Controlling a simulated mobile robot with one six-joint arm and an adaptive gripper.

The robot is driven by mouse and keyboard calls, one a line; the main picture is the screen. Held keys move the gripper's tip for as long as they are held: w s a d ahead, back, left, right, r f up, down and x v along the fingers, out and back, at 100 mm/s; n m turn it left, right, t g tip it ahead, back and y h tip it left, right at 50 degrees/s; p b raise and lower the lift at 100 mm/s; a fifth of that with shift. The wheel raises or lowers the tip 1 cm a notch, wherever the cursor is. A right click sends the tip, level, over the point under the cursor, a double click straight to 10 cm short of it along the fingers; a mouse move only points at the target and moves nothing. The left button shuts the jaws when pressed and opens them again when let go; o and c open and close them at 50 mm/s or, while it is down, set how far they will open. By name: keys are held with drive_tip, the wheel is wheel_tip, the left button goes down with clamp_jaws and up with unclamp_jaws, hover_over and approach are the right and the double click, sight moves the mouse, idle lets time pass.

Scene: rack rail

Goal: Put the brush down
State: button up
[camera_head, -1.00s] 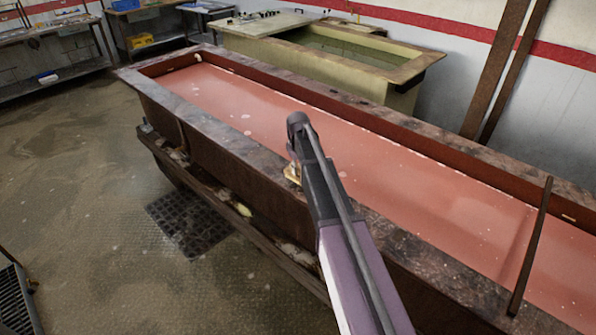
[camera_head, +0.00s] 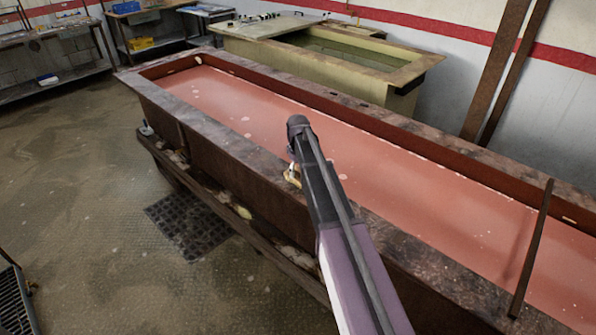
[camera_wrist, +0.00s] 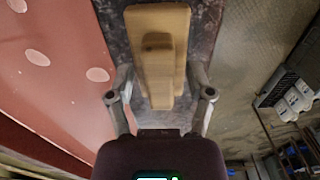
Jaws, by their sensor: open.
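The brush (camera_wrist: 158,45) has a pale wooden body and handle. In the wrist view it lies on the dark, worn rim (camera_wrist: 112,22) of the red tank, its handle end pointing back between my fingers. My gripper (camera_wrist: 160,92) is open, with one finger on each side of the handle and a visible gap to it. In the head view a small part of the brush (camera_head: 292,174) shows beside my arm at the near rim; my arm hides the rest, and the gripper is mostly hidden there.
The long tank holds reddish liquid (camera_head: 420,190). A thin bar (camera_head: 532,248) crosses it at the right. A yellowish tank (camera_head: 300,55) stands behind. A ledge (camera_head: 215,195) runs along the near side, above a floor grate (camera_head: 188,222).

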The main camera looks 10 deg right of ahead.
sight(298, 169)
drive_tip(key=shift+r, duration=0.15)
wheel_tip(298, 169, up, 12)
drive_tip(key=p, duration=1.2)
idle(0.6)
drive_tip(key=s+m, duration=0.7)
drive_tip(key=s, duration=2.2)
drive_tip(key=shift+a, duration=0.2)
wheel_tip(298, 169, down, 7)
drive_tip(key=b, duration=0.6)
drive_tip(key=shift+b, duration=0.3)
